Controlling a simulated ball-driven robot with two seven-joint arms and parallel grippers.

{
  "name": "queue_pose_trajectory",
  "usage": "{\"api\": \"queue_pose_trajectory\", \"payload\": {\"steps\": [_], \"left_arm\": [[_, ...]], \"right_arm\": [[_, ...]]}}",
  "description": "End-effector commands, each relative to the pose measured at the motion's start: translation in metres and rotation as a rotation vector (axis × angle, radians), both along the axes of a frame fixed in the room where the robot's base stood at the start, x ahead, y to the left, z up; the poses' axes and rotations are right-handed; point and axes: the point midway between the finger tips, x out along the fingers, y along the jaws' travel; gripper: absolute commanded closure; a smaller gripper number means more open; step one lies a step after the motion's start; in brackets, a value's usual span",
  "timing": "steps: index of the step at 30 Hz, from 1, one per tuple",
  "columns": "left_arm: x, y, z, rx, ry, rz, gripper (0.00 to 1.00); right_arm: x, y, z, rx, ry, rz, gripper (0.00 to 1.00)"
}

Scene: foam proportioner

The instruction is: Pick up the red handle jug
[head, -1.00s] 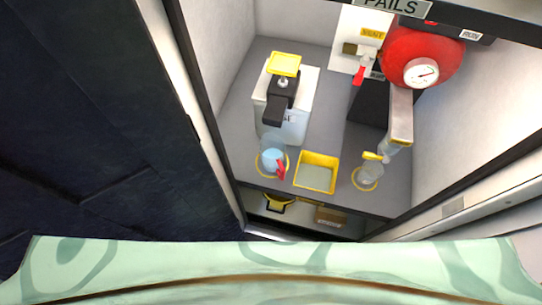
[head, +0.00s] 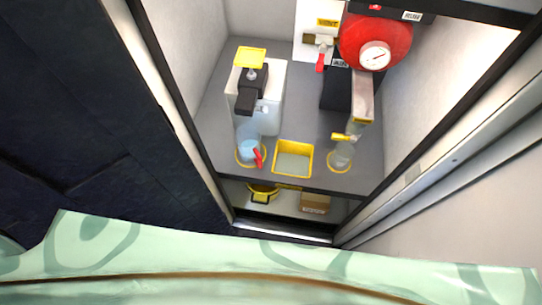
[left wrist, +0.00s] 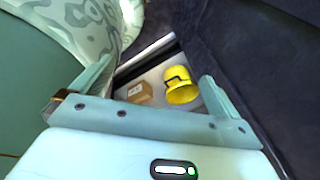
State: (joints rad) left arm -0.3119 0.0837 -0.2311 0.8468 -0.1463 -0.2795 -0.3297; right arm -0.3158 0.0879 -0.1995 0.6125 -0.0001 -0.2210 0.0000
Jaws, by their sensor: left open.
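The red handle jug (head: 249,148) is clear with pale blue contents. It stands upright in a yellow ring at the front left of the grey shelf in the head view, its red handle on its right side. A similar clear jug with a yellow handle (head: 342,154) stands in another yellow ring at the front right. My left gripper (left wrist: 156,75) shows only in the left wrist view. Its two fingers are wide apart with nothing between them, above the cabinet's lower shelf. The red handle jug is not in that view. My right gripper is not in view.
A yellow-rimmed tray (head: 293,158) sits between the jugs. Behind are a white container with a black dispenser (head: 250,92) and a red tank with a gauge (head: 375,45). Below are a yellow pail (left wrist: 181,86) and a brown box (left wrist: 140,93). Cabinet side walls bound the opening.

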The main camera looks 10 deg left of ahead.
Motion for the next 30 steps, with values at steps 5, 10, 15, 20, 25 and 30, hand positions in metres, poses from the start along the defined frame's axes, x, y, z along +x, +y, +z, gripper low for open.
{"api": "queue_pose_trajectory", "payload": {"steps": [5, 10, 15, 20, 25, 30], "left_arm": [[0.057, -0.016, 0.000, 0.112, -0.129, -0.358, 0.00], [0.116, -0.035, 0.018, 0.293, -0.273, -0.731, 0.00], [0.179, -0.055, 0.054, 0.593, -0.423, -1.131, 0.00], [0.234, -0.072, 0.112, 1.037, -0.515, -1.493, 0.00], [0.263, -0.077, 0.174, 1.440, -0.492, -1.685, 0.00], [0.284, -0.077, 0.185, 1.538, -0.471, -1.716, 0.00]], "right_arm": [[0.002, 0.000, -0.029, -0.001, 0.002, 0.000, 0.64], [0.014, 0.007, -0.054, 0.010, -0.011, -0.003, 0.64], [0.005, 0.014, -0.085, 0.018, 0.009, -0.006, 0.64], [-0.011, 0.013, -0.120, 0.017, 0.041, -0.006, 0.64], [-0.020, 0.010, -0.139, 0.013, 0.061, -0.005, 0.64], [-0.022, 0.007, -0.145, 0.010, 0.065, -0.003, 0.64]]}}
